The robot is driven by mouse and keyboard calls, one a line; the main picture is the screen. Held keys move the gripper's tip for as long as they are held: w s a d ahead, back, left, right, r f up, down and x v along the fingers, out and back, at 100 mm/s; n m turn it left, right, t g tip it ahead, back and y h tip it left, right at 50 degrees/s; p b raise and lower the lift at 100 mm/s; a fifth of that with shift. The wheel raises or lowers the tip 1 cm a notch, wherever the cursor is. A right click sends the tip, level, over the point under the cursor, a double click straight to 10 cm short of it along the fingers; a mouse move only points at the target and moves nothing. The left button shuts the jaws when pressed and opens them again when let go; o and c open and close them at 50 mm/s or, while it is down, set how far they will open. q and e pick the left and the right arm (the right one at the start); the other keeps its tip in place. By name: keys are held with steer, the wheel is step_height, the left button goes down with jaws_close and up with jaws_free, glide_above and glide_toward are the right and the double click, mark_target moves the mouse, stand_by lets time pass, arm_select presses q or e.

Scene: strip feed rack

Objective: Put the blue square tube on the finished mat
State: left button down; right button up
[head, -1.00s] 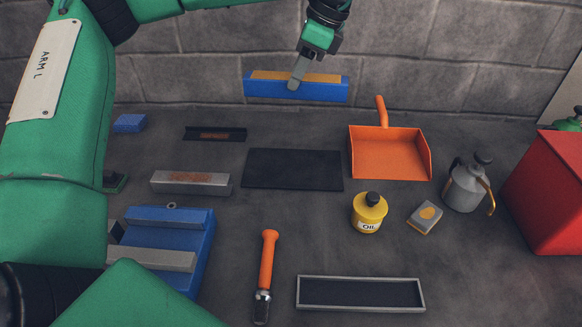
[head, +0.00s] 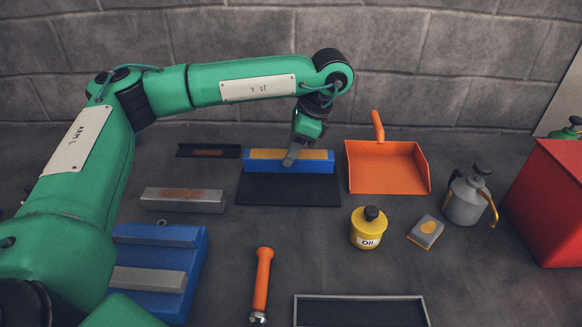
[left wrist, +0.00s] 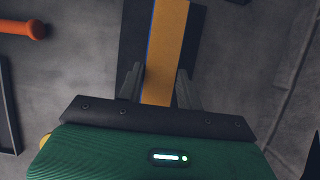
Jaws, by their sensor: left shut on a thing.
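The blue square tube (head: 316,166) has a rust-orange top face and lies level, side to side in the head view. My left gripper (head: 290,161) comes down from above and is shut on its middle. The tube is over the back part of the black finished mat (head: 288,190); I cannot tell whether it touches the mat. In the left wrist view my left gripper (left wrist: 158,88) has a finger on each side of the tube (left wrist: 168,45), with the dark mat (left wrist: 132,40) below it. My right gripper is not in view.
A grey tube (head: 184,204) and a blue fixture (head: 190,262) are at left. An orange dustpan (head: 388,170) stands close to the mat's right. An oil can (head: 368,230), a grey-yellow block (head: 426,232), an orange-handled tool (head: 263,275) and a rimmed tray (head: 360,298) are in front.

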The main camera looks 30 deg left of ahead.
arm_select(q)
steer(key=shift+f+b, duration=0.35)
steer(key=shift+f, duration=1.8)
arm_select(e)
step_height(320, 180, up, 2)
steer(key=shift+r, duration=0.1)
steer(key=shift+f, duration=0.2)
arm_select(q)
steer(key=c, duration=0.9)
jaws_free()
steer(key=shift+f, duration=0.1)
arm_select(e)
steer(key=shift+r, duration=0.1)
